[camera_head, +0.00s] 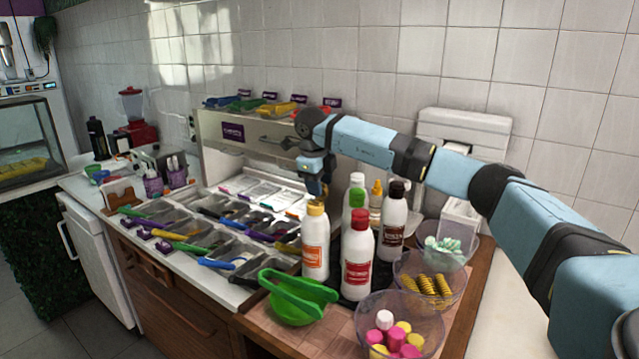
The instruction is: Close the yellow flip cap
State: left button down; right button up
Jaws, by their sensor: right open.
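The yellow flip cap (316,207) sits on top of a white bottle with an orange label (316,246), which stands upright at the left of a group of bottles. It is too small to tell whether the cap's lid is up or down. My right gripper (316,191) points down just above the yellow cap, with its fingers open. I cannot tell whether a finger touches the cap. My left gripper is not in view.
A red-capped bottle (357,255) stands just to the right, with green, white and brown-capped bottles behind. Clear bowls of sweets (398,330) stand at the right. Topping trays (205,240) fill the left.

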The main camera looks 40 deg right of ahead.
grip_shut()
dwell(0.3)
